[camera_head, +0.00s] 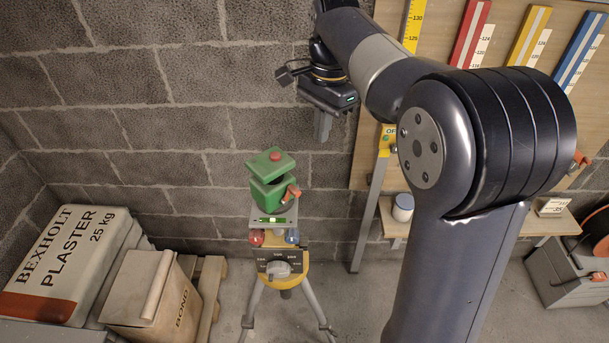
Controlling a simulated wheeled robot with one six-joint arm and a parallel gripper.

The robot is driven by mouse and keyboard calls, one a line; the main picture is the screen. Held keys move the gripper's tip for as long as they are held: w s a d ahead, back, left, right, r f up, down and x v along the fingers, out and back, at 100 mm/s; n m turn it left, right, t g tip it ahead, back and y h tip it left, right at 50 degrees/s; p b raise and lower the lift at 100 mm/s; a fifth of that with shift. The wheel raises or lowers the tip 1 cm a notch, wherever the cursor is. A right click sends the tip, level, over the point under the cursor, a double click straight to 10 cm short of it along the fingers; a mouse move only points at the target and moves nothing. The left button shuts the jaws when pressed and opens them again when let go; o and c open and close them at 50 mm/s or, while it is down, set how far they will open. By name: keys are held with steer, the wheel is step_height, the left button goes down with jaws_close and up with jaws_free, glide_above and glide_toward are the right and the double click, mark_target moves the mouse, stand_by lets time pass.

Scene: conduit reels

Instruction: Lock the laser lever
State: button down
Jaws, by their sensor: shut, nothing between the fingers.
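A green laser (268,192) stands on a tripod (249,313) in the middle of the view. It has a red button on its top. An orange lever (291,193) sits on the laser's right side, tilted up to the right; its locked or unlocked state cannot be told. Below are a level vial (270,220), a red knob (256,238), a blue knob (292,236) and a dial (280,269). My gripper (322,138) is shut and empty, pointing down, above and right of the laser in the picture, apart from it.
A wooden board (362,150) with coloured rulers is behind my arm. A white jar (403,207) stands on a shelf. A grey case (565,275) is at right.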

mark_target(289, 194)
steer(key=shift+f, duration=0.1)
steer(key=s+a+f+p, duration=0.1)
steer(key=s+a+f, duration=0.2)
steer(key=f, duration=0.7)
steer(key=shift+a+f, duration=0.2)
steer(key=shift+a, duration=0.15)
